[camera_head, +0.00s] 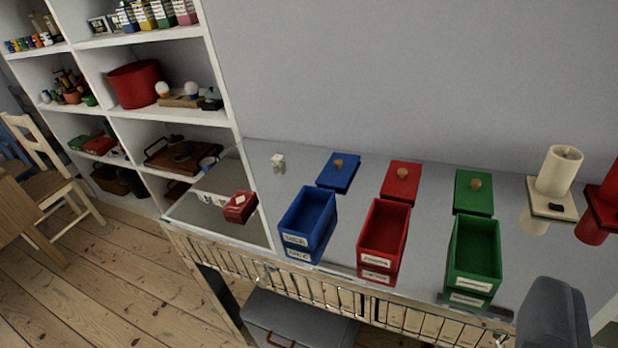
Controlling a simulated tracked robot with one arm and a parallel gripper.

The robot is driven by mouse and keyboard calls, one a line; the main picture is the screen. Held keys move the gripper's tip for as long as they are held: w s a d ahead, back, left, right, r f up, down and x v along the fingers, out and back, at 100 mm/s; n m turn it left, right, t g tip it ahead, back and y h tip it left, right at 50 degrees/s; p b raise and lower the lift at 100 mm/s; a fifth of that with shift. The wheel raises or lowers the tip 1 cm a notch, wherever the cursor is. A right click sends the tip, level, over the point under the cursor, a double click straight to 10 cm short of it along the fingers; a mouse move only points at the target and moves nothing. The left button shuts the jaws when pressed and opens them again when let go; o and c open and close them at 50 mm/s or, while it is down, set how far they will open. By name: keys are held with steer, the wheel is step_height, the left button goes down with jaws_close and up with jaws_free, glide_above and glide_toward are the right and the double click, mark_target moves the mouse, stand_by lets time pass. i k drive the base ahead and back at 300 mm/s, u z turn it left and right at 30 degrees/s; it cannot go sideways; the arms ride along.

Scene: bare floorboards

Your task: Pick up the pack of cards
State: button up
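A small red box with a white diamond mark on top, which looks like the pack of cards (240,206), lies on the left part of the grey table (335,265). It is left of the open blue box and apart from it.
Open blue (309,217), red (384,231) and green (474,254) boxes stand on the table, with their lids behind them. White shelves (223,85) stand at left.

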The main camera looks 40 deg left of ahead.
mark_target(241, 203)
steer(key=u, duration=0.2)
steer(key=i, duration=1.2)
steer(key=u, duration=0.9)
steer(key=i, duration=0.4)
steer(key=u, duration=0.25)
steer(key=k, duration=0.85)
steer(key=u, duration=0.2)
steer(key=i, duration=0.85)
steer(key=z, duration=0.1)
